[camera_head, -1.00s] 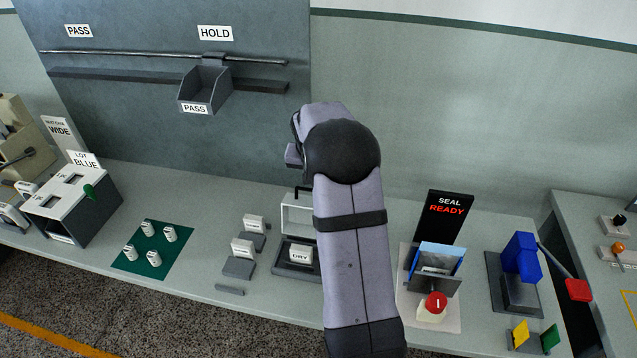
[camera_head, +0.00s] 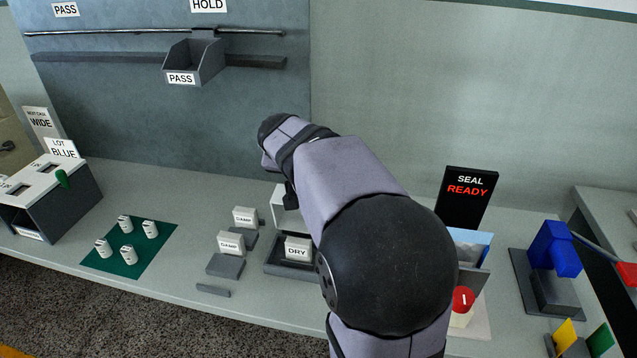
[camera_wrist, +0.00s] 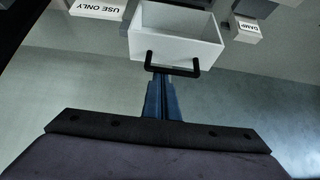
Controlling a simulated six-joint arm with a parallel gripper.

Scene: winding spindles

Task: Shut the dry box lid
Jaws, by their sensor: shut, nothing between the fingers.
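The dry box (camera_head: 283,272) is a dark tray on the bench, holding a white block labelled DRY (camera_head: 297,249). Its white hollow lid (camera_head: 278,208) stands raised at the back, partly hidden by my arm in the head view. In the wrist view the lid (camera_wrist: 177,46) shows as an open-faced white shell with a black bar handle (camera_wrist: 172,69). My gripper (camera_wrist: 161,82) is shut and empty, its blue fingertips close to the handle's left part. I cannot tell whether they touch it.
Blocks labelled DAMP (camera_head: 231,243) sit left of the box. A green mat (camera_head: 130,252) with several white pieces lies farther left. The seal station with its red button (camera_head: 463,299) is to the right, partly behind my arm. A USE ONLY label (camera_wrist: 98,8) shows in the wrist view.

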